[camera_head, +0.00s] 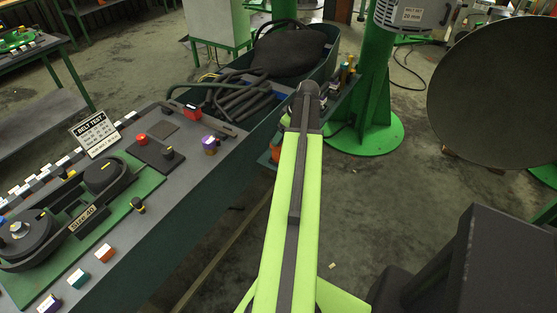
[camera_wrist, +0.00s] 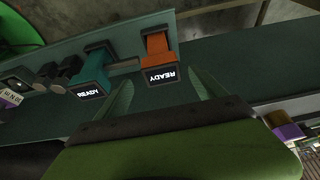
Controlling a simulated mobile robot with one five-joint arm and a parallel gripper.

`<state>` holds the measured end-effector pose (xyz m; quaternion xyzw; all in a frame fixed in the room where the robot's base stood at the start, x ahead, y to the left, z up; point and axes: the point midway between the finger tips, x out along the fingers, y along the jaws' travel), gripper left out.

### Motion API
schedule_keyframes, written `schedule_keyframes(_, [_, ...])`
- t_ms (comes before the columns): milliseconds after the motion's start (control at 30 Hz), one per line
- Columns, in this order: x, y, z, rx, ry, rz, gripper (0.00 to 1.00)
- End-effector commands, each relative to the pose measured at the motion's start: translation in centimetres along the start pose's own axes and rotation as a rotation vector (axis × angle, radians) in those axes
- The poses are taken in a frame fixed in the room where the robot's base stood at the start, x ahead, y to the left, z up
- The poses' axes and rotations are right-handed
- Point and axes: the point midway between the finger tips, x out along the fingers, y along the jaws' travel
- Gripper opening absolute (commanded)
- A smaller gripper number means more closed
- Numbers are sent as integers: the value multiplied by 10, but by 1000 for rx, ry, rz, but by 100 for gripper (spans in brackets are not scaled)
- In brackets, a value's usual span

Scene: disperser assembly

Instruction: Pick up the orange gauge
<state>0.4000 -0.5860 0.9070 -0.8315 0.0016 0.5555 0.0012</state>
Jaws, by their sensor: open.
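The orange gauge (camera_wrist: 158,53) stands on a dark green shelf in the wrist view, with a lit READY display facing me. My gripper (camera_wrist: 163,93) is open, one green finger on each side of the picture's middle. The gauge is just beyond the fingertips, in line with the gap between them, and nothing is held. In the head view my gripper is hidden behind the end of my lime arm. A small orange patch shows beside the arm there, but I cannot tell if it is the gauge.
A teal gauge (camera_wrist: 93,75), also reading READY, stands close left of the orange one. Dark knobs (camera_wrist: 58,72) are farther left, and a purple and yellow part (camera_wrist: 286,127) is at the right. In the head view, a workbench (camera_head: 170,218) lies left and a green column (camera_head: 372,75) behind.

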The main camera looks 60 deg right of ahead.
Motion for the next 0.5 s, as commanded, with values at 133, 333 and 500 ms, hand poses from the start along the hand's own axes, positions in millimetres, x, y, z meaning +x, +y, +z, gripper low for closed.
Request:
schedule_keyframes(133, [13,-1,1,-1,0,0,80])
schedule_keyframes(333, [49,-2,2,1,0,1,80])
schedule_keyframes(500, [51,-2,0,1,0,1,80])
